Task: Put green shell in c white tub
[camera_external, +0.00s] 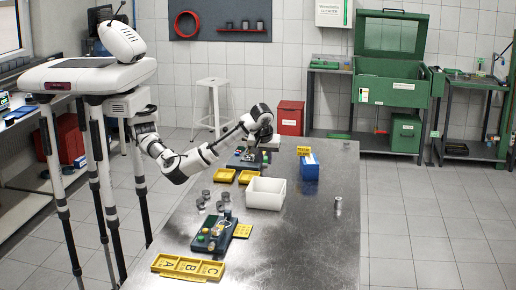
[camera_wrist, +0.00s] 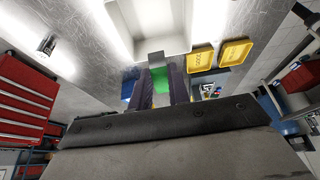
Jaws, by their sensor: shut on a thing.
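My gripper (camera_wrist: 161,86) is shut on a green shell (camera_wrist: 160,77), which shows between its two dark fingers in the wrist view. A white tub (camera_external: 264,201) stands on the steel table, open at the top. It also shows in the wrist view (camera_wrist: 155,22), just ahead of the fingers and the shell. In the external view my arm reaches over the table, with its wrist beyond the tub. The fingertips and the held shell are too small to make out clearly there.
Yellow trays (camera_external: 224,175) lie left of the tub, and a blue bin (camera_external: 310,170) stands right of it. A yellow tray marked A, B, C (camera_external: 188,267) and a dark fixture (camera_external: 213,234) are at the near end. A small metal cylinder (camera_external: 338,204) stands at the right.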

